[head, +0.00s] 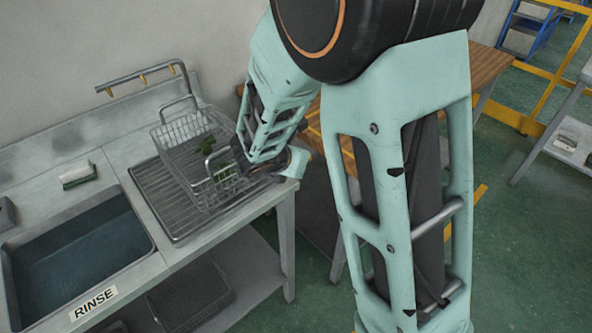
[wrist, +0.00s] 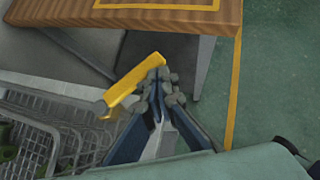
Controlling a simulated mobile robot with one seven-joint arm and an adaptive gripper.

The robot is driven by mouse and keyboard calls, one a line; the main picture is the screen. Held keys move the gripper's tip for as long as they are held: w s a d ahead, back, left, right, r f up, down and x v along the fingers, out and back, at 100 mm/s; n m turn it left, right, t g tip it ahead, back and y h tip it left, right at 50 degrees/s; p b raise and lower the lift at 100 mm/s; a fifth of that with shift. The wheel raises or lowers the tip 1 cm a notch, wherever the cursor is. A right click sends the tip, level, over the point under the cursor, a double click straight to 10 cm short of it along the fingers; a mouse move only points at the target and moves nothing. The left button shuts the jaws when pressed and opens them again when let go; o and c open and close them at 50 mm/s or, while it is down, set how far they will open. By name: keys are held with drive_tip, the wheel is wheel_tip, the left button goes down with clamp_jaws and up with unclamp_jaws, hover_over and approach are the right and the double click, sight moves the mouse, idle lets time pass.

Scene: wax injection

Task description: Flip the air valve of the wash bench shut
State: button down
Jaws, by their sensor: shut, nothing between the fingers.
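The air valve's yellow lever (wrist: 133,88) shows in the wrist view, by the right end of the wash bench. It slants from a small brass-coloured pivot at lower left up to the right. My gripper (wrist: 160,82) is shut and empty, its fingertips right beside the lever's upper end. I cannot tell whether they touch it. The pipe at the valve is hidden, so I cannot tell how the lever lies relative to it. In the head view my arm reaches down to the right end of the wash bench (head: 115,163) and hides the valve and my fingertips.
A wire basket (head: 172,134) with green pieces stands on the ridged drainboard (head: 155,183), close left of my gripper. The sink (head: 75,250) is further left. A wooden table (wrist: 190,12) stands just beyond the bench end. Open green floor lies to the right.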

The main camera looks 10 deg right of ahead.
drive_tip(key=w+n+y+b, duration=0.1)
drive_tip(key=w+d+n+y+b, duration=0.1)
drive_tip(key=w, duration=0.1)
drive_tip(key=shift+d+f+n+t+b, duration=0.2)
drive_tip(key=shift+n+t+b, duration=0.1)
drive_tip(key=shift+t+b, duration=0.1)
drive_tip(key=shift+w+n, duration=0.3)
drive_tip(key=shift+w+a+r+b, duration=0.15)
drive_tip(key=shift+w+b, duration=0.2)
drive_tip(key=shift+w, duration=0.55)
